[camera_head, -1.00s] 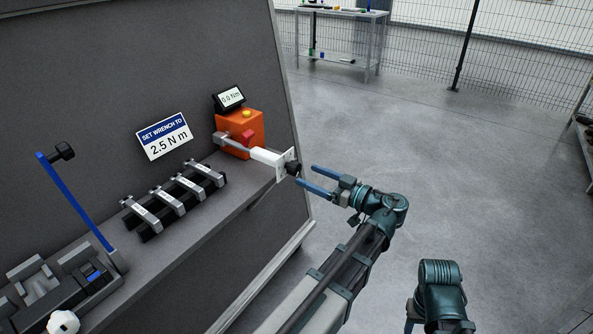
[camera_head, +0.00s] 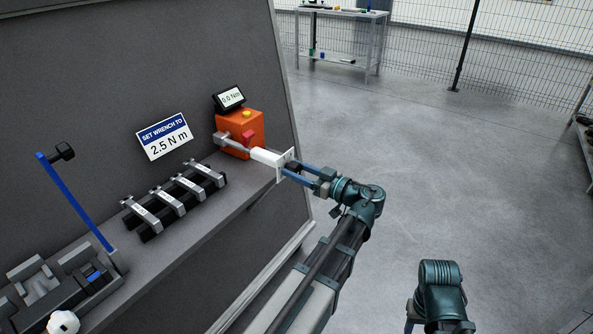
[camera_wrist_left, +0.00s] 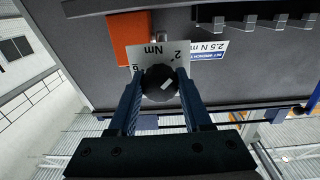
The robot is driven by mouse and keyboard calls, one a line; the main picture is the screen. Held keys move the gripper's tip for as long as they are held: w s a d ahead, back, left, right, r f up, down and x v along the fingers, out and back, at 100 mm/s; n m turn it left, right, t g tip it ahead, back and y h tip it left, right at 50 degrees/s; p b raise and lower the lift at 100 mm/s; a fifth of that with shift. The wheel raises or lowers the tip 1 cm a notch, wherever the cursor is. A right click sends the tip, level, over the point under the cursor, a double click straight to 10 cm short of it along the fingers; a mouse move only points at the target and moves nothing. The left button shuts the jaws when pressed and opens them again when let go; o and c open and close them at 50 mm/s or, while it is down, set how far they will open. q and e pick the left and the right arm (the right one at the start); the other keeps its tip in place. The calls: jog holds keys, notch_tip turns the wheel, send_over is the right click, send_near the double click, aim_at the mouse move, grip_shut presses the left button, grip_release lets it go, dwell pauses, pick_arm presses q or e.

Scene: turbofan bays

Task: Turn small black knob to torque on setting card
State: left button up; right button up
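The small black knob (camera_head: 293,167) sits at the end of the white dial plate (camera_head: 284,163) of the wrench, which sticks out from the orange unit (camera_head: 240,133). In the left wrist view the knob (camera_wrist_left: 160,82) has a pale mark, and the plate (camera_wrist_left: 180,50) behind it shows "Nm", "2" and "6". My left gripper (camera_wrist_left: 160,88) is open, one blue finger on each side of the knob; whether they touch it is unclear. The setting card (camera_head: 165,137) reads "2.5 N m". My right gripper (camera_head: 410,318) is mostly hidden beside its arm at the bottom.
The unit's display (camera_head: 230,98) reads about 0.0 Nm. The floor to the right is clear.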

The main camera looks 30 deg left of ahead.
pick_arm(q)
grip_shut()
jog(key=shift+m, duration=2.8)
jog(key=o, duration=0.7)
grip_release()
jog(key=shift+c, duration=0.2)
jog(key=s+d, duration=0.1)
jog(key=d, duration=1.2)
jog(key=shift+s+d, duration=0.2)
jog(key=shift+d, duration=0.2)
